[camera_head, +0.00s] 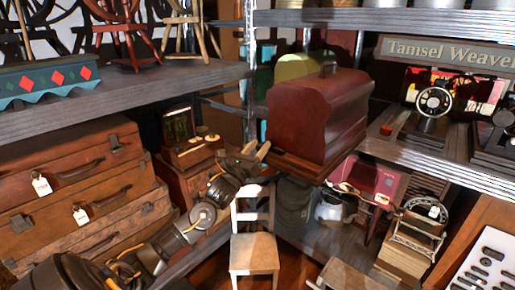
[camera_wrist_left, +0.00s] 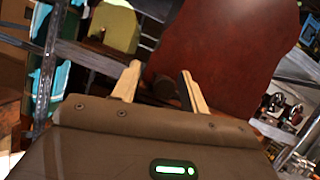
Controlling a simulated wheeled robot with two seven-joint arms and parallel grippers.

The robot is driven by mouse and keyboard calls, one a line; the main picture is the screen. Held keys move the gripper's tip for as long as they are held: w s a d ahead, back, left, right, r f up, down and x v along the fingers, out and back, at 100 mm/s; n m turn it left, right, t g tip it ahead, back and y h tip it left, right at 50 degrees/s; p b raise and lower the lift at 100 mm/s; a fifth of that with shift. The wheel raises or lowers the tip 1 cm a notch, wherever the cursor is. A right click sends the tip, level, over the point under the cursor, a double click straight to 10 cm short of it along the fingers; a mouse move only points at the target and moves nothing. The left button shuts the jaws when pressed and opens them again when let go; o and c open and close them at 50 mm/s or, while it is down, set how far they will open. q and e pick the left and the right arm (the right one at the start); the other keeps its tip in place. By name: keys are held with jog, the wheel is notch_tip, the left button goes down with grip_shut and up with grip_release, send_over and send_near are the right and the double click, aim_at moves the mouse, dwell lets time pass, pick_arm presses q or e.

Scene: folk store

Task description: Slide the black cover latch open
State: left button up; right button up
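A dark red-brown wooden case cover (camera_head: 318,112) with a top handle sits on the middle shelf, and its end panel fills the right of the left wrist view (camera_wrist_left: 230,50). A small dark knob-like part (camera_wrist_left: 166,88), which looks like the black latch, is low on that panel. My left gripper (camera_head: 258,152) is at the case's lower left end. In the left wrist view its two pale fingers (camera_wrist_left: 161,70) are apart, with the dark part between or just beyond them. I cannot tell whether they touch it. My right gripper is not in view.
Stacked wooden cases (camera_head: 80,190) stand at the left, below a shelf (camera_head: 130,92). A small white chair (camera_head: 254,250) stands below the gripper. A metal shelf post (camera_head: 249,60) rises behind it. A sewing machine (camera_head: 434,102) stands right of the case.

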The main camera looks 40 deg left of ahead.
pick_arm(q)
jog(key=shift+s+f, duration=0.2)
jog(key=shift+f, duration=0.05)
jog(key=b+v, duration=0.4)
jog(key=v, duration=0.6)
jog(key=shift+s, duration=0.15)
jog(key=shift+r, duration=0.1)
